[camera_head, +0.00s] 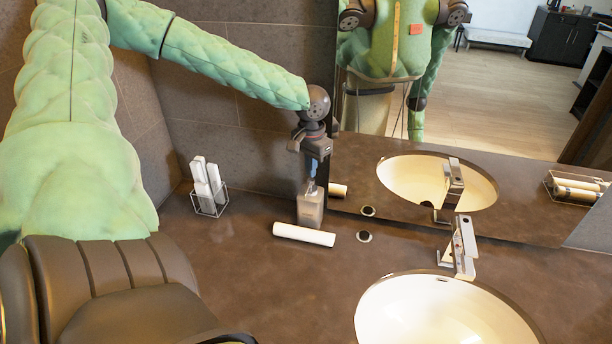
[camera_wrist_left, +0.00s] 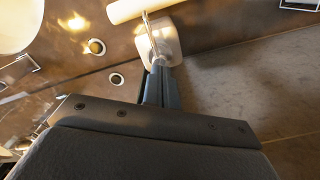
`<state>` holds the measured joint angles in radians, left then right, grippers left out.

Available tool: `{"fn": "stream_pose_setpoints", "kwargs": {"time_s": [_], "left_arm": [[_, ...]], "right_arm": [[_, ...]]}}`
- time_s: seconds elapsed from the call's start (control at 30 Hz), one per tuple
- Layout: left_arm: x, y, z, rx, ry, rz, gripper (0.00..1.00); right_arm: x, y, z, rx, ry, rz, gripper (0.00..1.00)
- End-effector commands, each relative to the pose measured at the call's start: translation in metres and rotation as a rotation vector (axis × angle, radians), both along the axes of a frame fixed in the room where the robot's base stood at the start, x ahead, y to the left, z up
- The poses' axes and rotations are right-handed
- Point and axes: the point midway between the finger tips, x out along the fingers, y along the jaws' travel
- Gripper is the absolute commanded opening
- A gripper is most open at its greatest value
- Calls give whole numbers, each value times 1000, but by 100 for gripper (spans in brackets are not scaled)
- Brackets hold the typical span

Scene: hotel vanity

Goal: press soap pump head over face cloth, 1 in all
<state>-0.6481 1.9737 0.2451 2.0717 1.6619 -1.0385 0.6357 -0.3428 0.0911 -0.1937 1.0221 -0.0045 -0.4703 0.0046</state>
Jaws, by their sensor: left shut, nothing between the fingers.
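The soap pump bottle (camera_head: 311,208), a squarish beige dispenser, stands upright on the brown counter by the mirror. The face cloth (camera_head: 304,234), a white roll, lies on the counter just in front of it. My left gripper (camera_head: 313,172) points down directly above the bottle with its fingers shut and empty. In the left wrist view, the shut fingers (camera_wrist_left: 160,68) are at the pump over the bottle (camera_wrist_left: 168,38), and the cloth (camera_wrist_left: 136,8) lies beyond. The fingers cover part of the pump head, so I cannot tell whether they touch it. My right gripper is not in view.
A wire holder (camera_head: 209,202) with white rolled items stands to the left. A round sink (camera_head: 440,312) with a chrome faucet (camera_head: 463,246) is at the right. A mirror (camera_head: 480,100) rises behind the counter. The counter in front of the cloth is clear.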

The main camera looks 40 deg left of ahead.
Motion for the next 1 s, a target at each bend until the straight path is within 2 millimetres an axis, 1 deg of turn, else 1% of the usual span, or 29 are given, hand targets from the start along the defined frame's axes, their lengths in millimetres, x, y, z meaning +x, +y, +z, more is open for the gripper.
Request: {"fn": "stream_pose_setpoints", "kwargs": {"time_s": [0.23, 0.37, 1.0], "left_arm": [[0, 0, 1, 0, 0, 0, 0], [0, 0, 6, 0, -1, 0, 0], [0, 0, 57, 0, 0, 0, 0]], "right_arm": [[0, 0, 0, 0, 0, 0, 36], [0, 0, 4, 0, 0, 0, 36], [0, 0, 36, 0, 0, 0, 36]]}}
